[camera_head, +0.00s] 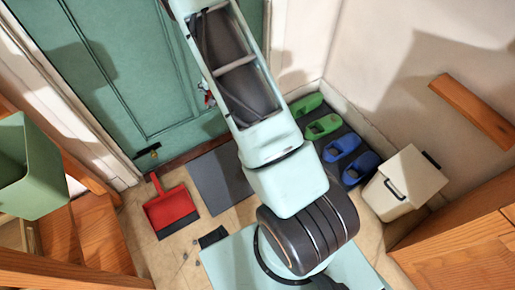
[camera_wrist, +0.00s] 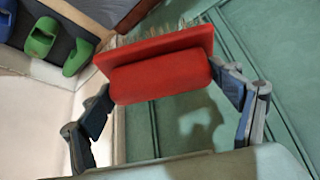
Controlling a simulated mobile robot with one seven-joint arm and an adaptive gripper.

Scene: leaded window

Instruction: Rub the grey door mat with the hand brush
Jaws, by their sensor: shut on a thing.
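In the wrist view my gripper (camera_wrist: 160,78) is shut on the red hand brush (camera_wrist: 160,82), with one finger on each side of its red body. The pale bristles show along the brush's far edge. In the head view only a small red bit of the brush (camera_head: 208,98) shows beside my arm, in front of the green door; the rest is hidden. The grey door mat (camera_head: 216,180) lies flat on the floor by the door, its right part hidden by my arm. The brush appears raised and apart from the mat.
A red dustpan (camera_head: 171,211) lies left of the mat. A dark shoe tray (camera_head: 343,132) with green and blue shoes is to the right, beside a cream bin (camera_head: 404,184). The green door (camera_head: 150,70) stands behind. A green box (camera_head: 32,165) is at far left.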

